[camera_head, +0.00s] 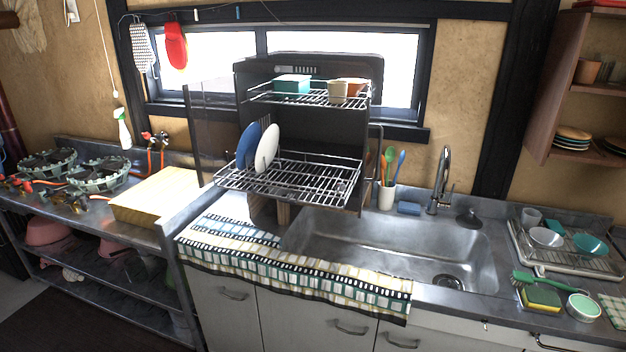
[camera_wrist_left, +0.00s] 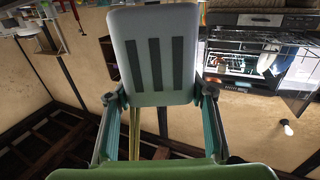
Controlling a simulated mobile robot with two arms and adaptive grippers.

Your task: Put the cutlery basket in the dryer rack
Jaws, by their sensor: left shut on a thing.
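The cutlery basket (camera_wrist_left: 154,22) is pale, with dark upright slots, and fills the middle of the left wrist view. My left gripper (camera_wrist_left: 158,97) is shut on it, with a finger at each side of its near end. The dryer rack (camera_head: 335,178) stands behind the sink's left part in the head view, with a lower and an upper wire shelf. Its lower shelf holds a blue plate (camera_head: 248,146) and a white plate (camera_head: 266,148) at the left; the right part is bare. It also shows upside down in the left wrist view (camera_wrist_left: 252,46). Neither gripper shows in the head view.
A teal container (camera_head: 291,85) and cups (camera_head: 338,92) stand on the upper shelf. A utensil cup (camera_head: 386,197) and the tap (camera_head: 441,180) stand right of the rack. A checked cloth (camera_head: 290,268) covers the counter's front edge. A dish tray (camera_head: 560,255) is at right.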

